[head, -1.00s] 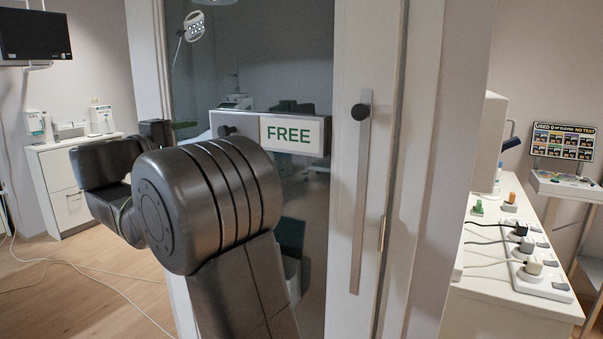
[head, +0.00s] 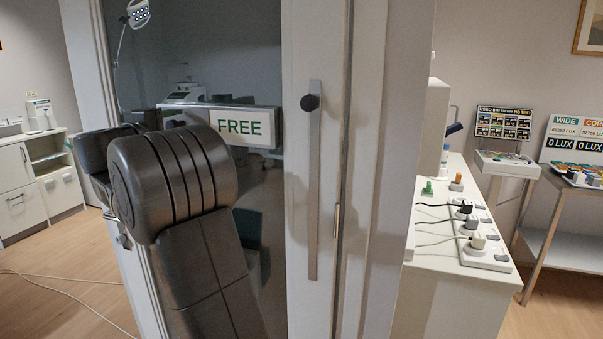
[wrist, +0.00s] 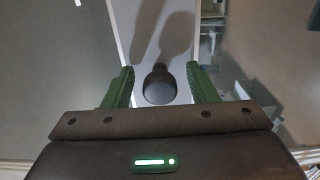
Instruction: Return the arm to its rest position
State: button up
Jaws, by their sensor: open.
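My gripper (wrist: 161,88) is open in the wrist view, with its two green fingers apart. A round dark knob (wrist: 160,86) shows between the fingers, on a pale vertical strip; I cannot tell how far off it is. Nothing is seen gripped. In the head view my arm is raised and folded at the left, in front of a glass door, and it hides part of the door. The gripper itself is hidden in the head view.
A sliding door with a FREE sign (head: 240,126), a dark knob (head: 310,102) and a long vertical bar (head: 314,190) stands close ahead. A white counter (head: 462,262) with plugs and power strips is at the right. Open floor (head: 60,285) shows at the lower left.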

jog(key=shift+a, duration=0.4)
jog(key=b+v, duration=0.2)
jog(key=v, duration=1.2)
jog(key=p+x, duration=0.2)
jog(key=x, duration=1.2)
jog(key=shift+w+d, duration=0.15)
jog(key=shift+d, duration=0.1)
jog(key=s+d, duration=0.2)
jog(key=d, duration=0.3)
jog(key=s+d+b, duration=0.1)
jog(key=s+d, duration=0.1)
jog(key=d, duration=0.3)
jog(key=s+d, duration=0.2)
jog(key=d, duration=0.3)
jog(key=shift+d, duration=0.25)
jog(key=b+v, duration=0.2)
jog(key=v, duration=1.2)
jog(key=shift+g, duration=0.7)
jog(key=shift+w+d+f+b, duration=0.1)
jog(key=shift+w+d+f, duration=0.1)
jog(key=shift+d+f, duration=0.35)
jog(key=shift+w+d+f+b, duration=0.15)
jog(key=shift+d+f, duration=0.05)
jog(key=shift+f, duration=0.6)
jog(key=shift+w+d+f+b, duration=0.1)
jog(key=shift+w+d+f, duration=0.1)
jog(key=shift+d+f, duration=0.35)
jog(key=shift+f, duration=0.1)
